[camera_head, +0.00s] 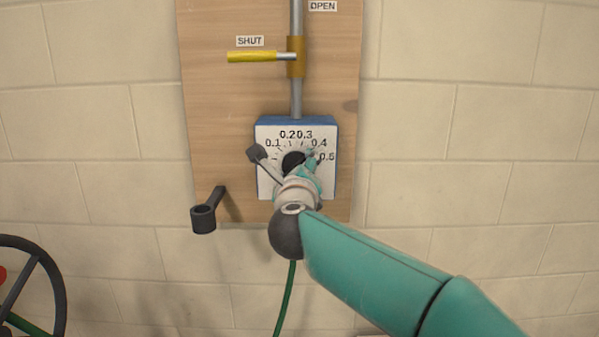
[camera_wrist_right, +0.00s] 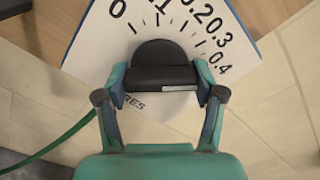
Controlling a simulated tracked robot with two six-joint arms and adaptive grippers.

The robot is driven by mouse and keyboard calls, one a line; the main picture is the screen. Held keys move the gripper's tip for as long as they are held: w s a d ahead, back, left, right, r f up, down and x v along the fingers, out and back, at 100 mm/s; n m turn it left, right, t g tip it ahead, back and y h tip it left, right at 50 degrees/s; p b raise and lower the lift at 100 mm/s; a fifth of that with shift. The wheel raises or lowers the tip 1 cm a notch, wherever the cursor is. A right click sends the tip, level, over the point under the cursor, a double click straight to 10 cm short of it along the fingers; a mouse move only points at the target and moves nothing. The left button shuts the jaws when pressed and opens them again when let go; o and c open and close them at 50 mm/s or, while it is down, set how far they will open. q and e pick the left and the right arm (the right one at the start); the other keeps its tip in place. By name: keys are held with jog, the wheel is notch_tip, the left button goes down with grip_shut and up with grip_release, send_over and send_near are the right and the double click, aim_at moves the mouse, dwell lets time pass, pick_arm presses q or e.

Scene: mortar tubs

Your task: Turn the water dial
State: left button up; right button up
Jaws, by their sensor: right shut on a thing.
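The water dial is a black knob (camera_head: 292,160) on a white scale plate (camera_head: 268,184) with a blue edge, fixed to a wooden board. My right gripper (camera_head: 308,160) is at the dial in the head view, and my arm hides the lower part of the plate. In the right wrist view my right gripper (camera_wrist_right: 161,90) has one finger on each side of the black knob (camera_wrist_right: 160,55) and is shut on it. My left gripper is not in view.
A yellow lever (camera_head: 252,57) on the pipe above points left to the SHUT label (camera_head: 250,41). A dark hook-like holder (camera_head: 204,216) sticks out at the board's lower left. A green hose (camera_head: 285,300) hangs below, and a dark wheel (camera_head: 58,290) stands at lower left.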

jog(key=shift+w+f, duration=0.1)
jog(key=shift+f, duration=0.45)
jog(key=o, duration=1.1)
jog(key=shift+d+r, duration=0.1)
jog(key=shift+o, duration=0.3)
jog(key=shift+r, duration=0.25)
jog(key=shift+s, duration=0.2)
jog(key=s, duration=1.1)
jog(key=shift+s, duration=0.4)
